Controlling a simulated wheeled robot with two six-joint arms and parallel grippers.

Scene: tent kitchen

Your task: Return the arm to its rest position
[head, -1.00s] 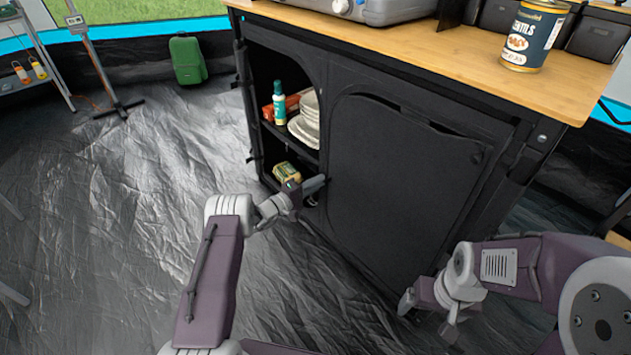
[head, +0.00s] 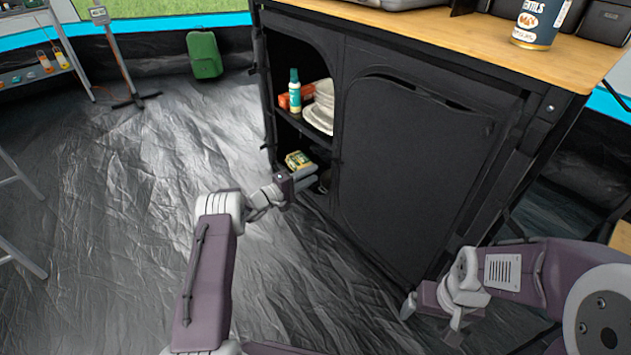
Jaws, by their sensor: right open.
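My left arm reaches up from the bottom of the head view. Its gripper (head: 308,179) is at the front of the black cabinet's open left compartment, beside the lower shelf. Its fingers are small and seen nearly edge-on, so I cannot tell their gap or whether they touch anything. My right arm comes in from the right edge. Its gripper (head: 430,320) is low in front of the cabinet's right door, with its fingers spread apart and nothing between them.
The black cabinet (head: 410,180) has a wooden top (head: 440,35) bearing a can (head: 540,22). Its shelves hold a green bottle (head: 295,92), plates (head: 320,108) and a yellow-green box (head: 299,160).

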